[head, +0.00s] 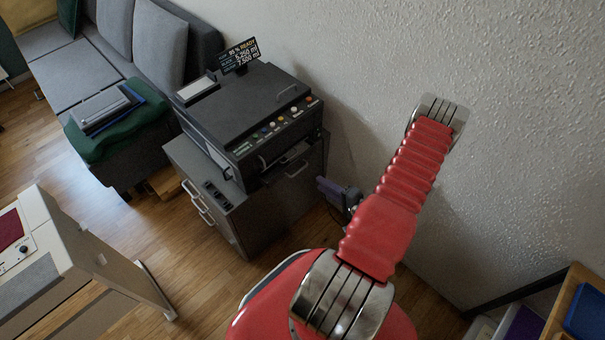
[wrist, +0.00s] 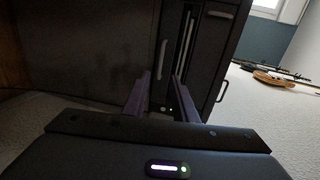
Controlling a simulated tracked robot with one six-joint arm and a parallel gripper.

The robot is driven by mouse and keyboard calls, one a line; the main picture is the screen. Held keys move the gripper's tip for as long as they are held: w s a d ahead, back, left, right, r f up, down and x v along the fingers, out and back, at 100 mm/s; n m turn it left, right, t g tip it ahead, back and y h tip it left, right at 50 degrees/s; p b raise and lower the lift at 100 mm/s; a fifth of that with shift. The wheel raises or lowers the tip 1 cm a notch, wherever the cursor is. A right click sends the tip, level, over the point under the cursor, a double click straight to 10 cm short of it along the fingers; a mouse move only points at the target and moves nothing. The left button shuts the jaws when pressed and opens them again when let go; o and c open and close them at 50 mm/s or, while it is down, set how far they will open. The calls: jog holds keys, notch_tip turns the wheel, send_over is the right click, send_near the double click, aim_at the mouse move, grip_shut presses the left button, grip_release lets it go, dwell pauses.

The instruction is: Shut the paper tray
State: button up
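The dark printer (head: 250,110) stands on a grey cabinet against the wall, with coloured buttons along its front edge. Below the buttons is its paper tray (head: 284,168), which seems to stick out a little; how far is hard to tell. My gripper (head: 322,187) is low in front of the cabinet's right end, apart from the tray, with purple fingers. In the wrist view my gripper (wrist: 160,85) has its two fingers spread with nothing between them. They point at dark fronts with pale handles and a narrow slot. Which of these is the tray is unclear there.
The cabinet (head: 245,215) has handles on its front. A grey sofa (head: 75,70) with a green blanket is at the upper left. A pale machine (head: 75,270) stands at the lower left. Wooden floor is clear between them. The white wall (head: 480,60) is close to my arm.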

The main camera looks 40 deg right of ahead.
jog(key=x, duration=1)
jog(key=shift+w, duration=0.4)
jog(key=shift+f, duration=0.1)
jog(key=shift+c, duration=0.6)
grip_shut()
jog(key=shift+s+f, duration=0.1)
jog(key=shift+f, duration=0.05)
